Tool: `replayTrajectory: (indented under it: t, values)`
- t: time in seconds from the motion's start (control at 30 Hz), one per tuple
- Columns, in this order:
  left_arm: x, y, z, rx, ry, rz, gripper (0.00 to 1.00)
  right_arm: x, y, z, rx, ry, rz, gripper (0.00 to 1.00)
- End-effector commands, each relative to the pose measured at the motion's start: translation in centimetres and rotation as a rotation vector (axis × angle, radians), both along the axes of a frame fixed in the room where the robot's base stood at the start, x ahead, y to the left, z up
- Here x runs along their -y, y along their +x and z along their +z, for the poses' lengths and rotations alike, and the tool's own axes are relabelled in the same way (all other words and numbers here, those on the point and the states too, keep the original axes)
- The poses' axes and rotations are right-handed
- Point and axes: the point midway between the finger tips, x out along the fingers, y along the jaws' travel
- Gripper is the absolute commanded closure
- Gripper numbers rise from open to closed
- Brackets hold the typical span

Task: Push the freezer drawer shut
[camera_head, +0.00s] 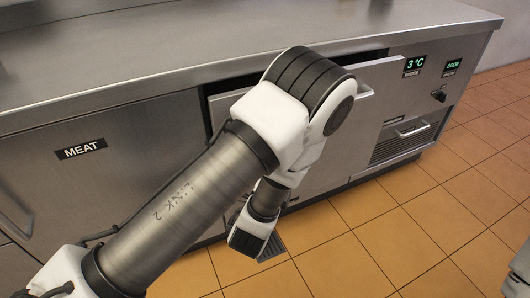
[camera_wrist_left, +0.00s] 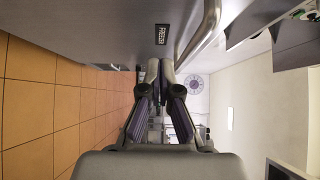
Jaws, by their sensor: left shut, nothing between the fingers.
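The freezer drawer (camera_head: 355,125) stands partly out of the steel counter unit, with a dark gap along its top below the worktop. Its handle end (camera_head: 365,92) shows just right of my left arm, which hides much of the front. In the left wrist view the steel front (camera_wrist_left: 100,22) fills the top, with a small dark label (camera_wrist_left: 161,34) and a bar handle (camera_wrist_left: 203,35). My left gripper (camera_wrist_left: 160,70) is shut and empty beside this front; I cannot tell whether it touches. In the head view its fingers are not clear. My right gripper is not in view.
The steel worktop (camera_head: 180,45) runs above the drawers. A closed front with a MEAT label (camera_head: 82,149) is on the left. A control panel (camera_head: 432,66) reading 3 °C and a vent grille (camera_head: 402,143) are on the right. The tiled floor (camera_head: 400,235) in front is clear.

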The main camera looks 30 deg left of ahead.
Motion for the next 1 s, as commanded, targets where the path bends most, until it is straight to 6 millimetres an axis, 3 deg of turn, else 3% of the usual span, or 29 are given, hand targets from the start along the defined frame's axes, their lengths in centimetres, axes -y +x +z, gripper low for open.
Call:
replayTrajectory:
  t: [0.43, 0.63, 1.0]
  values:
    - [-1.5, 9.2, -0.1, 0.002, -0.005, 0.004, 1.0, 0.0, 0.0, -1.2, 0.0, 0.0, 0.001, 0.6]
    - [-3.9, 10.9, -0.1, 0.0, -0.004, 0.003, 1.0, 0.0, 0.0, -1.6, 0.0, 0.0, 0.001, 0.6]
    - [-4.3, 11.2, 0.0, -0.002, -0.001, 0.0, 1.0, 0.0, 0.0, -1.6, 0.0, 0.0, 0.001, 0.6]
